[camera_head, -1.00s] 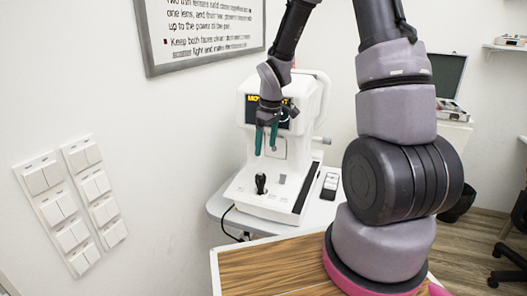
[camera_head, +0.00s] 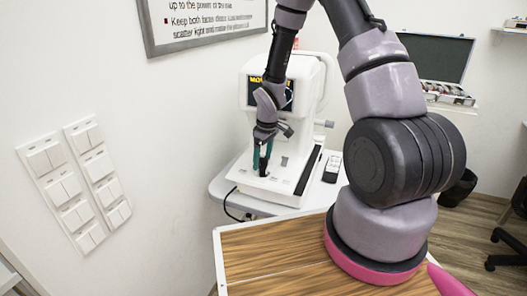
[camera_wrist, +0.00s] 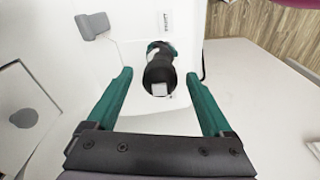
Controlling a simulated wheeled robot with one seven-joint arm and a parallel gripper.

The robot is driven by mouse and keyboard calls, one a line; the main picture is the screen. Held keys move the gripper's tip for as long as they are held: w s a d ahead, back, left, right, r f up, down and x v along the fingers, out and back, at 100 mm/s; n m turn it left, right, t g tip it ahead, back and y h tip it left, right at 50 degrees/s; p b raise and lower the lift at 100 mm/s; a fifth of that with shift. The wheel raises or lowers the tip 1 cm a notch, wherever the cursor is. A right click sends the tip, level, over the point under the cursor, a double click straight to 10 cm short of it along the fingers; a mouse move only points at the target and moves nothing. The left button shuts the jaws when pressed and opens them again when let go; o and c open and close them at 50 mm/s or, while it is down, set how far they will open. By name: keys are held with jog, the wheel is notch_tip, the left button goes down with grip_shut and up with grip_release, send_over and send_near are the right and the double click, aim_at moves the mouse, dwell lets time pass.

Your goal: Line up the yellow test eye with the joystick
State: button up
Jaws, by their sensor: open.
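The joystick (camera_wrist: 158,72) is a short black stick on the white base of the eye instrument (camera_head: 280,191). In the wrist view it stands between the two green fingers of my gripper (camera_wrist: 159,76), with a gap on each side. In the head view my gripper (camera_head: 262,165) is open, points down at the joystick and mostly hides it. The instrument's dark screen (camera_head: 254,81) shows part of an orange word; my arm covers the rest. I cannot make out the yellow test eye in either view.
The instrument stands on a white table (camera_head: 222,188). A remote-like device (camera_head: 332,167) lies to its right. A wooden-topped surface (camera_head: 270,255) is in front. Switch panels (camera_head: 58,183) and a framed sign (camera_head: 190,22) are on the left wall. An open case (camera_head: 440,70) stands at back right.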

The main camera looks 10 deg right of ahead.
aim_at(272, 174)
jog(key=shift+f, duration=0.2)
grip_shut()
jog(key=shift+d, duration=0.1)
jog(key=shift+s+d+r, duration=0.1)
jog(key=shift+s+d, duration=0.15)
jog(key=shift+d, duration=0.65)
jog(key=shift+s+d, duration=0.2)
jog(key=shift+d, duration=0.65)
grip_release()
